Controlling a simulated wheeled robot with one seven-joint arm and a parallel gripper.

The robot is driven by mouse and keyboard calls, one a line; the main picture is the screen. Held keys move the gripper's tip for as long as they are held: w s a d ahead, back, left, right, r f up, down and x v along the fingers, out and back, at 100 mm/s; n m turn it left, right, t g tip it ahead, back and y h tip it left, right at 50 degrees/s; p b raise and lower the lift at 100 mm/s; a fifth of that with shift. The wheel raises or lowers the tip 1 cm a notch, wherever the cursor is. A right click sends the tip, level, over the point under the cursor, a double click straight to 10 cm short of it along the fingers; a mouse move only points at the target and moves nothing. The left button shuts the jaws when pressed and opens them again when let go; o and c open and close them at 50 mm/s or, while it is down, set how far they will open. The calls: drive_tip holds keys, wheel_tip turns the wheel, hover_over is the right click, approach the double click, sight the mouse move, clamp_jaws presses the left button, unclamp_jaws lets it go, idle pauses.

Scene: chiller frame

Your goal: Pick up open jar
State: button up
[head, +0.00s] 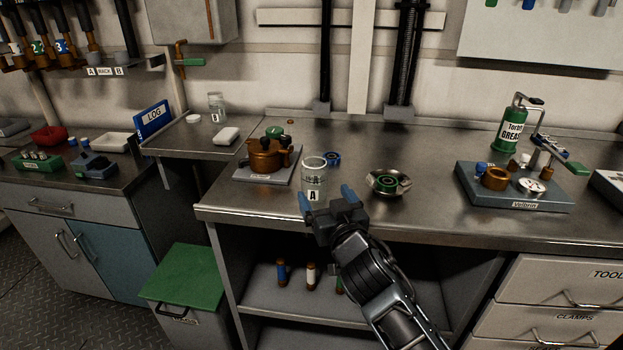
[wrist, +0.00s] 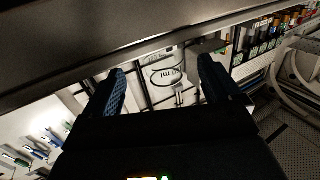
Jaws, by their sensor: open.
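A clear glass jar (head: 314,172) with a label A stands upright near the front edge of the steel bench, with no lid on it. A second clear jar (head: 216,106) stands farther back on the side shelf at left. My gripper (head: 327,196) is open and empty, with blue fingertips, in front of the lower part of jar A. The fingers (wrist: 165,85) are spread apart in the wrist view. A pale, rounded outline shows between them there, but I cannot tell for sure that it is the jar.
A copper pot (head: 266,156) on a plate stands left of jar A. A metal bowl (head: 387,183) with a green ring stands to its right. A blue ring (head: 332,159) lies behind. A fixture plate (head: 515,192) is farther right. The bench's front edge runs below the jar.

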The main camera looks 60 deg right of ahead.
sight(318, 187)
drive_tip(key=p+x, duration=0.3)
drive_tip(key=x, duration=0.4)
drive_tip(key=shift+r, duration=0.1)
drive_tip(key=shift+w+d, duration=0.25)
drive_tip(key=shift+w, duration=0.05)
drive_tip(key=c, duration=1.1)
